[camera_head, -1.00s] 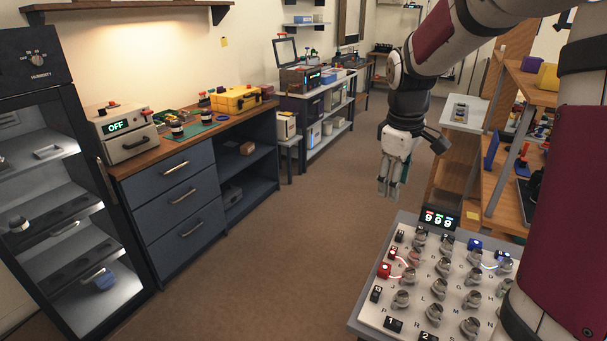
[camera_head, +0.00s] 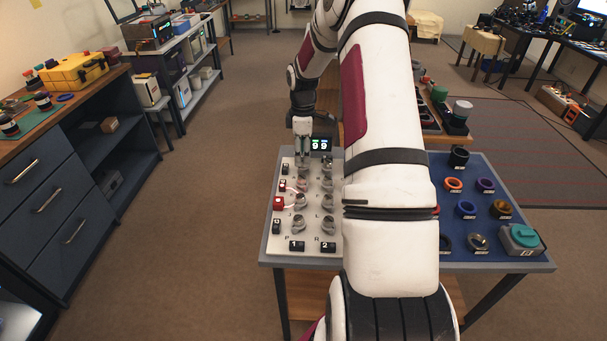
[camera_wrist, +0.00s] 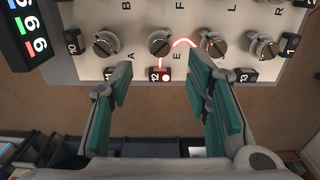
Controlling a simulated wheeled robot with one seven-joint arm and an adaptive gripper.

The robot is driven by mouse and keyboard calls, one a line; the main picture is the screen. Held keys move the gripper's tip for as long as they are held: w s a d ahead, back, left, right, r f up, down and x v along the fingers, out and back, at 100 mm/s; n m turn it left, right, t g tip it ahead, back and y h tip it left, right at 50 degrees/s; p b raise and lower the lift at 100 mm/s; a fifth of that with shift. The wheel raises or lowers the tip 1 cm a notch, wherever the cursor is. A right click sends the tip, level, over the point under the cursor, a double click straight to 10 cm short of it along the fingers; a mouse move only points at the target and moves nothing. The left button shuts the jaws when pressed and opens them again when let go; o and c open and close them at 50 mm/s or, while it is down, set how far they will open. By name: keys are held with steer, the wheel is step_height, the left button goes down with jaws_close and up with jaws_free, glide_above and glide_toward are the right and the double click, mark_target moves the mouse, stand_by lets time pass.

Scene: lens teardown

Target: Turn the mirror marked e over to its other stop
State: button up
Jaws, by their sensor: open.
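The mirror marked e (camera_wrist: 160,42) is a round metal knob with a slot across its top, on the pale panel (camera_wrist: 75,10). In the wrist view it stands just beyond the gap between my fingertips, with its letter beside it. A red glowing line runs from the block marked 12 (camera_wrist: 159,75) to this mirror and bends on to the neighbouring mirror (camera_wrist: 213,45). My gripper (camera_wrist: 160,82) is open and empty, its green-padded fingers apart. In the head view my gripper (camera_head: 303,152) is at the panel's far edge; the letter e cannot be read there.
Other mirrors, such as the one by A (camera_wrist: 108,45), stand close on both sides. A digit display (camera_head: 320,145) is at the panel's far edge. My arm hides the panel's right part. A blue mat (camera_head: 480,240) with several rings lies right.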

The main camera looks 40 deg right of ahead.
mark_target(303, 177)
step_height(303, 177, down, 9)
steer(key=shift+p, duration=0.35)
jaws_close()
